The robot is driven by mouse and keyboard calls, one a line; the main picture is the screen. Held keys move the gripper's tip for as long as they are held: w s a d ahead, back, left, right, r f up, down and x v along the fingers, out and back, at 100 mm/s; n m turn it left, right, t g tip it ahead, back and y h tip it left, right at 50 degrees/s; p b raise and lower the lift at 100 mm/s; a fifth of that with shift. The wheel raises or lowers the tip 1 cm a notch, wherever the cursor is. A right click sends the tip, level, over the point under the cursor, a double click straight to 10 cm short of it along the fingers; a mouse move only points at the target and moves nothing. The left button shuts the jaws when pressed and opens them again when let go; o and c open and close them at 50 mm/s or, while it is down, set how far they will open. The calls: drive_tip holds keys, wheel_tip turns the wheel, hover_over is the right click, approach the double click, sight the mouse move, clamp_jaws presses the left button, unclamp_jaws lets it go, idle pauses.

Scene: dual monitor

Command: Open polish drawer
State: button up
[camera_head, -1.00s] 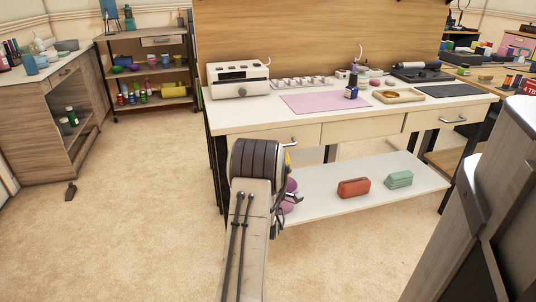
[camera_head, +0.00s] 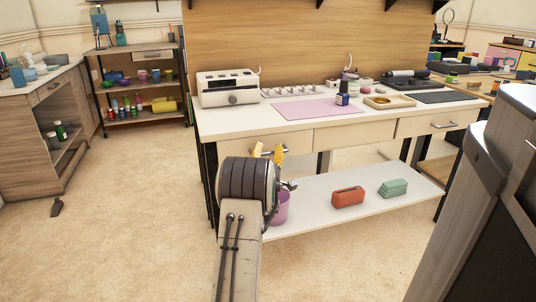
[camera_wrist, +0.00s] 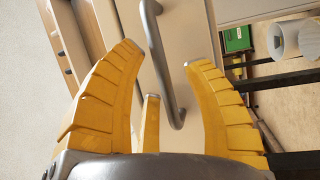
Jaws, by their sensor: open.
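The left drawer (camera_head: 299,143) under the white tabletop looks shut, its pale front flush with the desk; I take it as the polish drawer, though no label shows. Its grey bar handle (camera_wrist: 158,60) runs between my yellow fingers in the wrist view. My gripper (camera_head: 269,152) is open in front of this drawer, with a finger on either side of the handle. It also shows in the wrist view (camera_wrist: 165,57). The fingers are not closed on the bar; contact cannot be told. My arm hides part of the drawer front in the head view.
A right drawer (camera_head: 420,124) has its own handle. The lower shelf (camera_head: 300,208) holds a red case (camera_head: 347,197), green folded items (camera_head: 393,188) and a purple bin (camera_head: 281,208).

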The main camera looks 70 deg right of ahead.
drive_tip(key=shift+o, duration=0.2)
clamp_jaws()
idle(0.3)
